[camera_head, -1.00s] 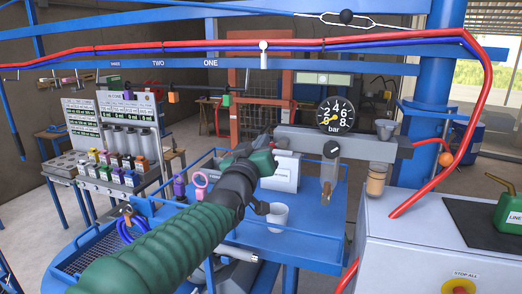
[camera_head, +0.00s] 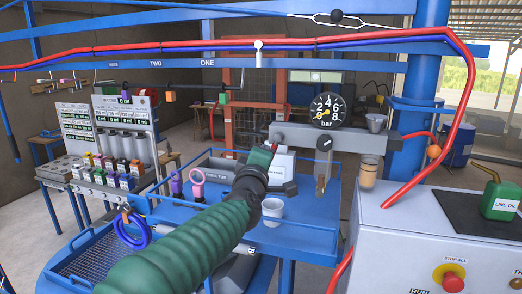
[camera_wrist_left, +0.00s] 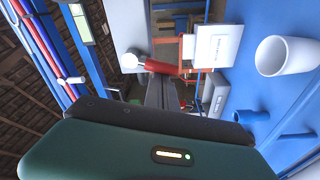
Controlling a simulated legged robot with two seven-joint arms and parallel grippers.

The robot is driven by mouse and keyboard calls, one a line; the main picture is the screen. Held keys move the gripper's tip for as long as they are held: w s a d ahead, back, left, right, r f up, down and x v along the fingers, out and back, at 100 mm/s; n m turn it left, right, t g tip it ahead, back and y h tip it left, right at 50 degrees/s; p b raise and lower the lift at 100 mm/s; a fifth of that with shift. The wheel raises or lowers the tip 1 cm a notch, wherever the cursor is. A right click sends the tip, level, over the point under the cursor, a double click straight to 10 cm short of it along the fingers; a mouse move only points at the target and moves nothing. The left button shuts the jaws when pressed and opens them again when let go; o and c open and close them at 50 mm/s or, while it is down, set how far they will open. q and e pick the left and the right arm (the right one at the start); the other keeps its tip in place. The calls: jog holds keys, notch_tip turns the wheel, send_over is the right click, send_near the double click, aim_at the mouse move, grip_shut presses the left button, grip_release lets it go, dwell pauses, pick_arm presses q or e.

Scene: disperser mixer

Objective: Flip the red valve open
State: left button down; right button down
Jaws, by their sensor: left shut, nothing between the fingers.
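The red valve's handle (camera_wrist_left: 162,67) shows in the left wrist view as a short red bar beside a round pale knob, next to a grey beam. In the head view a small bit of red (camera_head: 274,148) shows at the left end of the grey beam, mostly hidden by my gripper. My left gripper (camera_wrist_left: 163,90) is shut and empty, its dark fingertips close to the red handle. I cannot tell if they touch it. In the head view its green and black body (camera_head: 260,160) points at the beam's left end, its fingertips largely hidden. My right gripper is not in view.
A pressure gauge (camera_head: 327,111) sits on the grey beam (camera_head: 350,142). A white cabinet (camera_head: 390,230) with a red stop button stands at the right.

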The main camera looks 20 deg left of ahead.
pick_arm(q)
jog(key=shift+d+f+n, duration=0.25)
jog(key=shift+d+n, duration=0.1)
jog(key=shift+n, duration=0.6)
jog(key=shift+d+f+n, duration=0.2)
jog(key=shift+d+n, duration=0.15)
jog(key=shift+n, duration=0.6)
